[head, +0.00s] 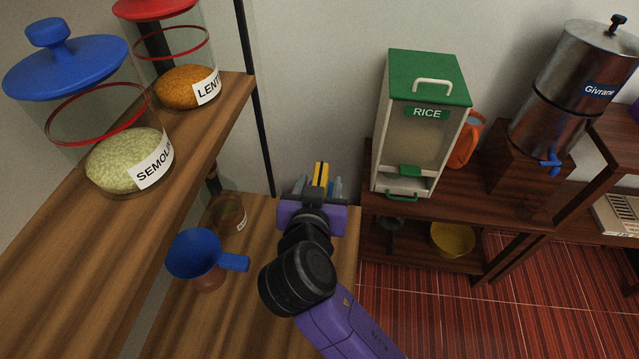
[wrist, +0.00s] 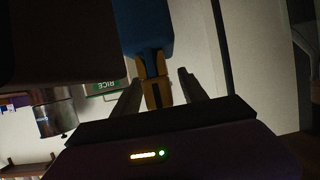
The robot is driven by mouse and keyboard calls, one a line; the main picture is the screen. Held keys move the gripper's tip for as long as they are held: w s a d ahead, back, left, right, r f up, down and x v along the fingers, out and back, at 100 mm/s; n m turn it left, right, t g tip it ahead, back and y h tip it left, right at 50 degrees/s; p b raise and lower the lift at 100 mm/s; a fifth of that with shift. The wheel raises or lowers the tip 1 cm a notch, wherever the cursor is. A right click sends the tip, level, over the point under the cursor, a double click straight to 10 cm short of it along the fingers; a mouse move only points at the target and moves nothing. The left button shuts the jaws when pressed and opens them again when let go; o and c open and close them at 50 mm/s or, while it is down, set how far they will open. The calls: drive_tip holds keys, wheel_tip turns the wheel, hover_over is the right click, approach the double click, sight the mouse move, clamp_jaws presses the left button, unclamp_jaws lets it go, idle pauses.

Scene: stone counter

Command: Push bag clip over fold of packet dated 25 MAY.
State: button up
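My gripper (head: 320,186) is over the wooden surface at the middle of the head view, close to the wall. Its two fingers stand apart in the wrist view (wrist: 157,88). Between them is a yellow-orange piece with a dark stripe (wrist: 154,92), which also shows in the head view (head: 321,174). A gap shows between it and the right finger. A blue shape (wrist: 143,32) adjoins it; I cannot tell whether these are the bag clip and a packet. No packet with a readable date shows. My arm and gripper hide much of this area.
Semolina (head: 128,160) and lentil (head: 187,88) jars stand on the upper left shelf. Below are a blue funnel (head: 195,254) and a glass jar (head: 229,214). A rice dispenser (head: 422,125), orange jug (head: 465,143) and metal urn (head: 568,90) stand right. A yellow bowl (head: 452,239) is lower.

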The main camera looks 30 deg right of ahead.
drive_tip(key=b+v, duration=0.1)
drive_tip(key=v, duration=0.7)
idle(0.4)
idle(0.5)
